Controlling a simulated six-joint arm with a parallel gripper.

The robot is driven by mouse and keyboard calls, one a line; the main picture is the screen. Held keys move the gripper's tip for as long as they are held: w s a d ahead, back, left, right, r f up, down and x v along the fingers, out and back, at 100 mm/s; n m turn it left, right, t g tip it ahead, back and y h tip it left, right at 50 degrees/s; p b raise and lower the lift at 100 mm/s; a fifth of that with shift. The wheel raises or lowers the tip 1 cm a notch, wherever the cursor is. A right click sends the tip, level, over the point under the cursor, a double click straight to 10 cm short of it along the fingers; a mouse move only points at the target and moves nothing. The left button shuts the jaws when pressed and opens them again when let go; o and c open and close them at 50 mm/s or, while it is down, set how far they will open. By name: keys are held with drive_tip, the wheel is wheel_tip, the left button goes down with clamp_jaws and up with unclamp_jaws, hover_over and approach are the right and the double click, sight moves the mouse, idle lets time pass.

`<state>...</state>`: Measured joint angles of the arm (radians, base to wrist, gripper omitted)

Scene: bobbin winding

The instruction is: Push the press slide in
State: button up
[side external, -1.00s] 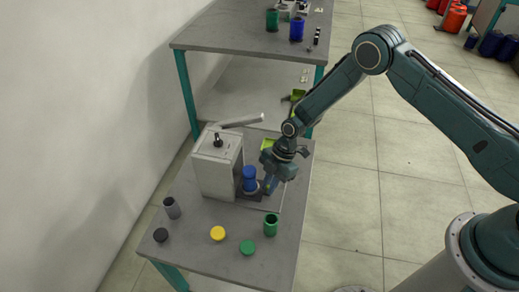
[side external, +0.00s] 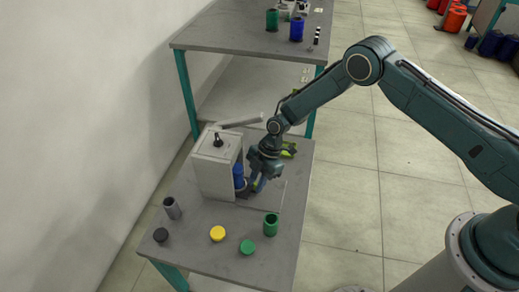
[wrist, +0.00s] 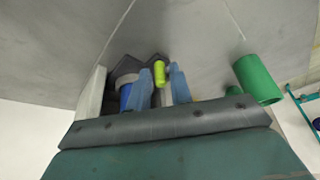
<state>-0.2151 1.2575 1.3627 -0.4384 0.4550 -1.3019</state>
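The press (side external: 214,168) is a pale upright box with a lever on top, near the table's back left. Its dark slide (side external: 244,193) sits at its right side, partly hidden by the press and my gripper. A blue cylinder (side external: 238,176) stands on the slide, close against the press opening; it also shows in the wrist view (wrist: 125,97). A yellow-green handle (wrist: 160,73) stands on the slide. My gripper (side external: 259,187) is low at the handle. In the wrist view its blue fingers (wrist: 161,84) are apart, on both sides of the handle, with a gap visible.
A green cup (side external: 270,225), a yellow lid (side external: 217,233), a green lid (side external: 248,247), a black lid (side external: 160,235) and a grey tube (side external: 172,208) stand nearer the table's front. A yellow-green object (side external: 288,151) shows behind my gripper. A second table (side external: 240,40) stands behind.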

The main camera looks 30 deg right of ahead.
drive_tip(key=shift+r, duration=0.1)
drive_tip(key=shift+v, duration=0.85)
drive_tip(key=v, duration=0.3)
drive_tip(key=shift+d+r, duration=0.15)
drive_tip(key=shift+r, duration=0.1)
drive_tip(key=d, duration=0.4)
drive_tip(key=w+d, duration=0.1)
drive_tip(key=d, duration=0.6)
drive_tip(key=shift+w+d+f, duration=0.2)
drive_tip(key=shift+w+d, duration=0.15)
drive_tip(key=shift+w, duration=0.05)
drive_tip(key=shift+o, duration=0.2)
